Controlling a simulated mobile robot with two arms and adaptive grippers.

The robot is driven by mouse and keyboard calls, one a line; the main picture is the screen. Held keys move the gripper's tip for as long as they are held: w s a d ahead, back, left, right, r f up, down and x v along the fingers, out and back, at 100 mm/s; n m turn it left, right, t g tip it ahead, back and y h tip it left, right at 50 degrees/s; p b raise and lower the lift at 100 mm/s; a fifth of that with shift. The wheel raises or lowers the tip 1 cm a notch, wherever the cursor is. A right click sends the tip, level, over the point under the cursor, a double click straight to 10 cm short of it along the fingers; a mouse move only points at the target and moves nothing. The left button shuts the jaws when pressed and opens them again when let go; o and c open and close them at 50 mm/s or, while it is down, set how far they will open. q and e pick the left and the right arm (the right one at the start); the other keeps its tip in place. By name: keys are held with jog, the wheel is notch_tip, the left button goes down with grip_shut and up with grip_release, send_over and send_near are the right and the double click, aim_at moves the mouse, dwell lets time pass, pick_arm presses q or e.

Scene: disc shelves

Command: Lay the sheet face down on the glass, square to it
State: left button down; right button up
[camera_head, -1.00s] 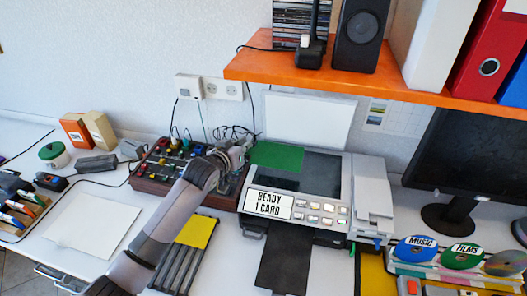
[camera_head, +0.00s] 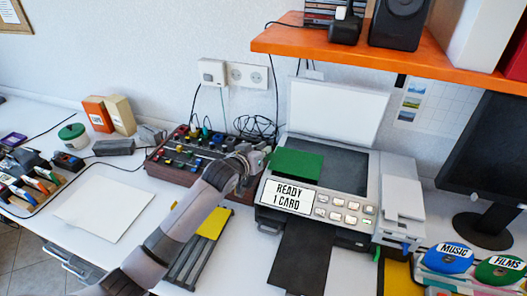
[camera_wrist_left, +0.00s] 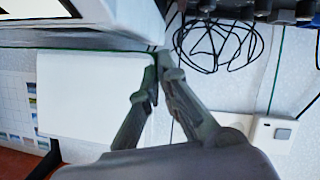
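The green sheet (camera_head: 297,164) is at the left part of the scanner glass (camera_head: 343,172) and covers part of it. In the left wrist view it shows only as a thin green edge (camera_wrist_left: 95,49), almost edge-on. My left gripper (camera_head: 257,157) is at the sheet's left edge, its fingers (camera_wrist_left: 158,62) closed together on that edge. The sheet looks roughly level; I cannot tell whether it touches the glass. The scanner lid (camera_head: 337,112) stands open behind the glass. The scanner's sign (camera_head: 287,195) reads "READY 1 CARD". My right gripper is not in view.
A control box with knobs (camera_head: 180,152) stands close left of the scanner. An orange shelf (camera_head: 390,62) overhangs at the back right. A monitor (camera_head: 490,150) is on the right. A white sheet (camera_head: 104,214) lies on the desk at left.

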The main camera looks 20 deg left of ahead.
pick_arm(q)
jog(key=shift+f, duration=0.5)
dwell(0.4)
jog(key=c, duration=1.7)
grip_release()
jog(key=shift+s, duration=0.1)
